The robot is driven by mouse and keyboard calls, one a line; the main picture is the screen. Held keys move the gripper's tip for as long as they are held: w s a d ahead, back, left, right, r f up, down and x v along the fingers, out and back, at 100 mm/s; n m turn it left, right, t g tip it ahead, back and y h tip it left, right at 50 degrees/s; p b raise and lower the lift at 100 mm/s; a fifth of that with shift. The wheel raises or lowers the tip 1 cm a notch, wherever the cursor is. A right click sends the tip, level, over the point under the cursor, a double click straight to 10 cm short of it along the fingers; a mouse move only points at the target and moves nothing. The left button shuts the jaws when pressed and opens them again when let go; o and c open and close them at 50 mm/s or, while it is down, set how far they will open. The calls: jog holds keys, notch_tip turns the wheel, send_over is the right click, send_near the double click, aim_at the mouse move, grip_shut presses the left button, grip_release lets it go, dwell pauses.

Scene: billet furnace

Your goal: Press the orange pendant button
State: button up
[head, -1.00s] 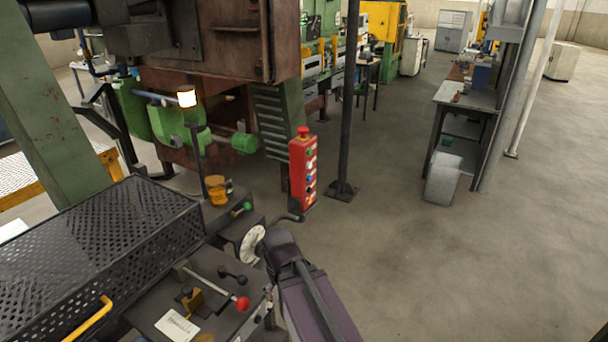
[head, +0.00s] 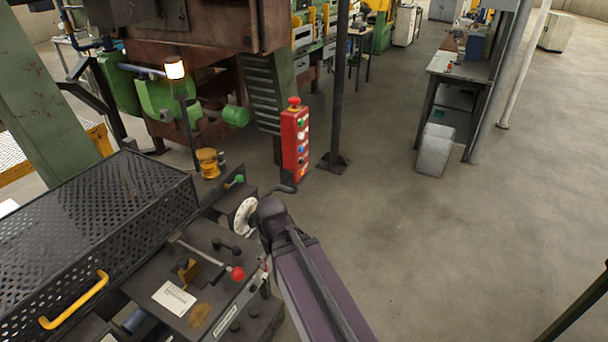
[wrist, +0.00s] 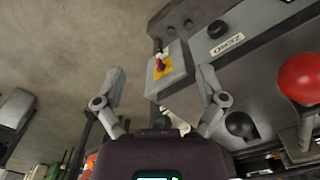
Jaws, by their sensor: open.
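The red pendant box (head: 290,160) stands upright in the head view, beyond the machine console. A red mushroom button (head: 294,101) tops it, and a column of small coloured buttons runs down its front. My arm (head: 300,275) reaches toward the console's right side; my gripper's fingers cannot be made out in that view. In the wrist view my gripper (wrist: 163,85) is open, its fingers spread with nothing between them, over the console edge. A small orange-red patch at lower left there cannot be identified.
The console (head: 215,255) has a red-knobbed lever (head: 237,273) and a white dial (head: 246,214) close to my arm. A mesh guard (head: 90,220) lies left. A dark post (head: 338,90) stands right of the pendant.

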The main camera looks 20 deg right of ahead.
grip_shut()
dwell(1.2)
